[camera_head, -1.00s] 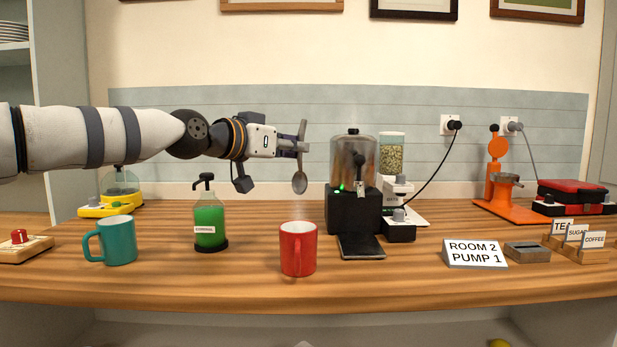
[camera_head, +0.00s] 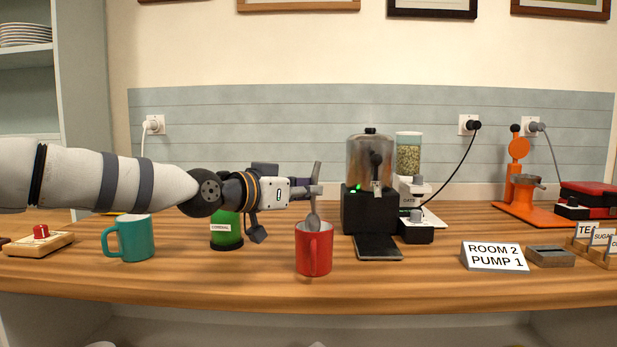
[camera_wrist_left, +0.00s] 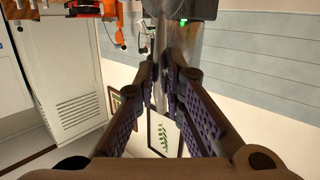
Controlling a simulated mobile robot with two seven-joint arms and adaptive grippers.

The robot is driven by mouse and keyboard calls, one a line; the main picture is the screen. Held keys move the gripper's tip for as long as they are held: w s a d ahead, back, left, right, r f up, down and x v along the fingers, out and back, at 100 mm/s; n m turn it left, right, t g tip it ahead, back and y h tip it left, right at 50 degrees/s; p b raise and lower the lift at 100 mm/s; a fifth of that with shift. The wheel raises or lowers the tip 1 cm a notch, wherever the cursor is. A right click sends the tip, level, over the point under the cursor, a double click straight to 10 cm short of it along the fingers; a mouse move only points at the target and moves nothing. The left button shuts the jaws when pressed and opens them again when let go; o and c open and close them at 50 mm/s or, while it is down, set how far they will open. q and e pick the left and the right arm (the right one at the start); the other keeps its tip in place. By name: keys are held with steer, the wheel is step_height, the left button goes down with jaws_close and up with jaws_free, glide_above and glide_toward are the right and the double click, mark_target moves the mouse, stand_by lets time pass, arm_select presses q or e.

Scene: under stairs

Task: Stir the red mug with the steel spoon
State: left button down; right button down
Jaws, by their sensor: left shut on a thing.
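The red mug (camera_head: 314,254) stands upright on the wooden counter, right of the teal mug. My left gripper (camera_head: 314,190) is above it, shut on the steel spoon (camera_head: 314,222). The spoon hangs bowl down, and its bowl is at the mug's mouth, the lower end just at or inside the rim. In the left wrist view the two fingers (camera_wrist_left: 163,95) close on a grey, blurred upright part, the spoon's handle (camera_wrist_left: 161,62). My right gripper does not show.
A dispenser (camera_head: 369,205) with a tray is close behind right. A "ROOM 2 PUMP 1" sign (camera_head: 494,256) stands right. The counter front is clear.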

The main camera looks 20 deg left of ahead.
mark_target(314, 221)
arm_select(q)
steer(key=shift+s+a+f, duration=0.1)
steer(key=shift+s+f, duration=0.15)
steer(key=shift+f, duration=1.25)
steer(key=shift+s+f, duration=0.2)
steer(key=shift+f, duration=1.3)
steer(key=shift+f, duration=0.1)
